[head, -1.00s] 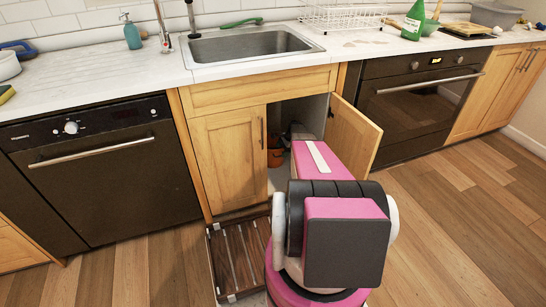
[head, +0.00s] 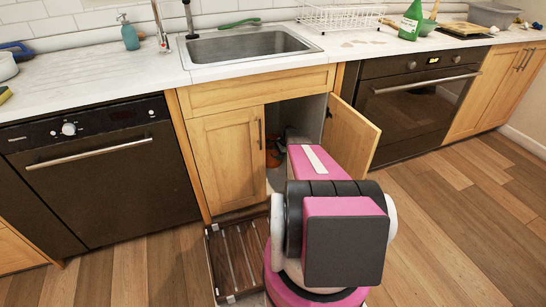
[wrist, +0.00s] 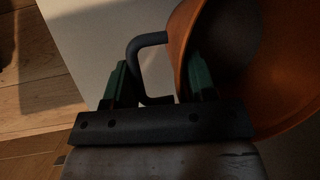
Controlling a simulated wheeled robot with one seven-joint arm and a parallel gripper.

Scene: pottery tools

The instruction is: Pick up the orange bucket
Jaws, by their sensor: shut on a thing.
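My gripper (wrist: 160,80), with two green fingers, is shut on the bucket at the handle side; the handle passes between the fingers. The exact contact is dark and hard to see. In the head view a small orange part of the bucket (head: 273,158) shows inside the cabinet under the sink, mostly hidden by the door frame and my arm. My gripper is hidden there.
The right cabinet door (head: 352,137) stands open beside my arm; the left door (head: 226,158) is closed. Free wooden floor (head: 450,230) is to the right.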

